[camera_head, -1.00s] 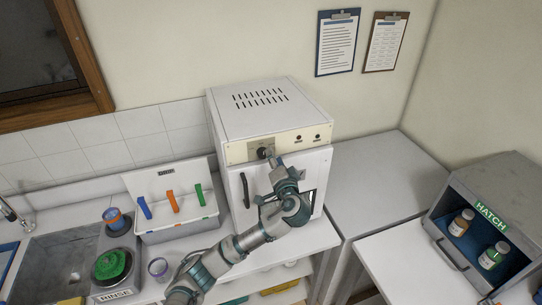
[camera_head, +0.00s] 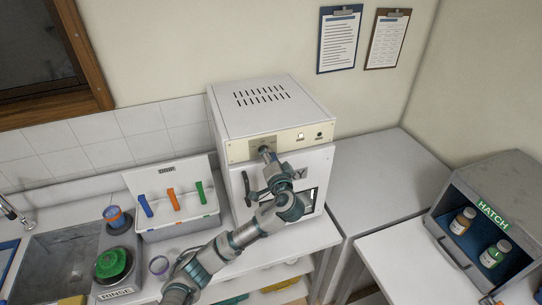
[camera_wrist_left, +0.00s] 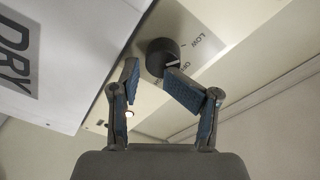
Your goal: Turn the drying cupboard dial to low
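The drying cupboard (camera_head: 238,170) is a white box with a slotted top and a cream control strip. Its black round dial (camera_wrist_left: 157,54) shows in the left wrist view, beside the word LOW (camera_wrist_left: 200,40); a second label is partly covered by a finger. The dial's exact setting is hard to read. My left gripper (camera_wrist_left: 152,72) is at the dial with its fingers apart. The right-hand fingertip overlaps the dial's edge; I cannot tell whether it touches. In the head view my left gripper (camera_head: 268,157) hides most of the dial. My right gripper is not in view.
One lamp (camera_head: 301,136) on the control strip is lit white; the other (camera_head: 319,135) is dark. A grey counter (camera_head: 385,180) is clear at right, before the hatch (camera_head: 490,215) with two bottles.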

